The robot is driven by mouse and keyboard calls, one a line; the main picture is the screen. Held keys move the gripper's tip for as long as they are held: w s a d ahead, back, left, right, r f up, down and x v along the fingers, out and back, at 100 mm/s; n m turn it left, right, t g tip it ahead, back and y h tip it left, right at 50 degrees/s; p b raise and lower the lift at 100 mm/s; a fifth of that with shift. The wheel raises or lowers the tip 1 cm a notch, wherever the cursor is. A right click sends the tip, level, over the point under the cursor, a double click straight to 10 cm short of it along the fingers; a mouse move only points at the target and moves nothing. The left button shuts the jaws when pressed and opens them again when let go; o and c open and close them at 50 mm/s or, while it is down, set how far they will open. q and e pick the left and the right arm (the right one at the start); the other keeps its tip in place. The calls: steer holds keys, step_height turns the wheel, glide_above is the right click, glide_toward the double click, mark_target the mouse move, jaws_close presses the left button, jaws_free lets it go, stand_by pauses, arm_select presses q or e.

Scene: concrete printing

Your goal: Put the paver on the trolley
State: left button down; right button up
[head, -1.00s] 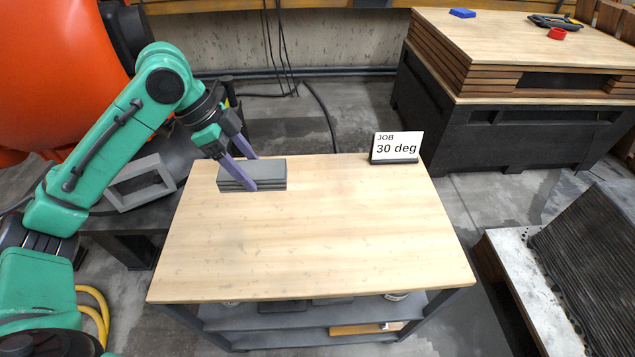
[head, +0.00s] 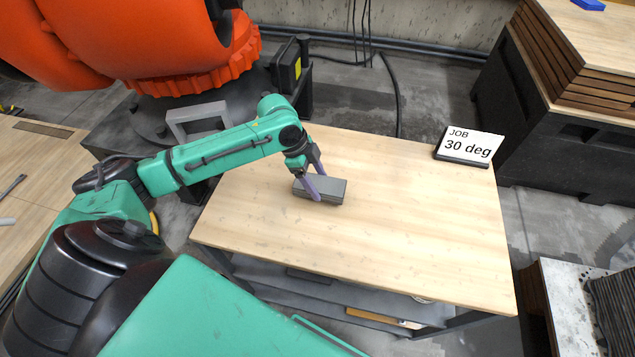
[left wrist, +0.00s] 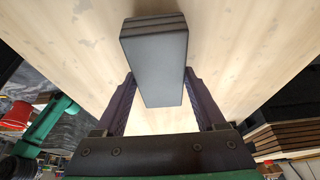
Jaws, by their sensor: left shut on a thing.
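The paver is a grey layered block (head: 330,190) over the back left part of the trolley's light wooden top (head: 400,240). My left gripper (head: 314,192) is shut on it, with one purple finger in front of the block. In the left wrist view the paver (left wrist: 155,65) lies between the two dark fingers (left wrist: 160,98), with the wooden top behind it. I cannot tell whether its underside touches the wood or hangs just above it. My right gripper is not in view.
A "JOB 30 deg" sign (head: 468,147) stands at the trolley's back right corner. An orange machine (head: 190,45) and a grey square frame (head: 198,118) are behind my left arm. A dark bench with stacked boards (head: 570,75) is at the right. Most of the wooden top is clear.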

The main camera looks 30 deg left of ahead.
arm_select(q)
steer(key=shift+f, duration=0.55)
steer(key=shift+w, duration=0.1)
jaws_free()
steer(key=shift+f, duration=0.1)
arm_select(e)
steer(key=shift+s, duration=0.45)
arm_select(q)
steer(key=b+v, duration=0.1)
steer(key=v, duration=1.1)
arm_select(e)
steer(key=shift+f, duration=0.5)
